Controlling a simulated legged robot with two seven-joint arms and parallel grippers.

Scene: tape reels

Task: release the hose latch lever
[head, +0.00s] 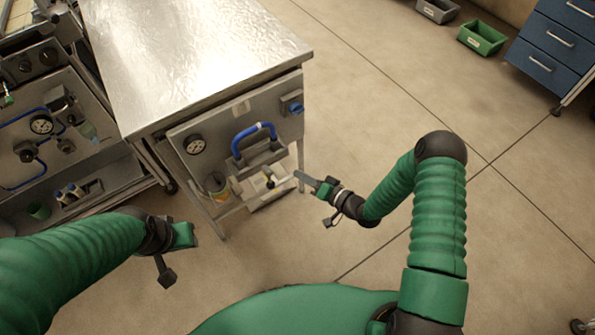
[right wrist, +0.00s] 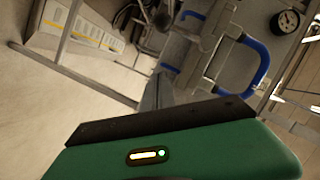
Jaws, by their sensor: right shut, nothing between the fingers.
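A blue hose (head: 252,138) loops out from the grey front panel of the metal-topped bench. It also shows at upper right in the right wrist view (right wrist: 262,68). Below it, a small lever-like part (head: 268,178) sits by a metal bracket; I cannot tell for sure that it is the latch lever. My right gripper (head: 300,177) is shut and empty, just right of this part, with no clear contact. Its grey fingers show in the right wrist view (right wrist: 152,92), pointing towards the bench fittings. My left gripper (head: 180,237) hangs left and in front of the bench; its fingers are unclear.
The bench top (head: 190,55) is bare. The panel has a gauge (head: 195,144) and a blue fitting (head: 295,107). Another panel unit (head: 45,125) stands left. A green bin (head: 482,38) and blue drawers (head: 550,45) stand far right. The floor right of the bench is clear.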

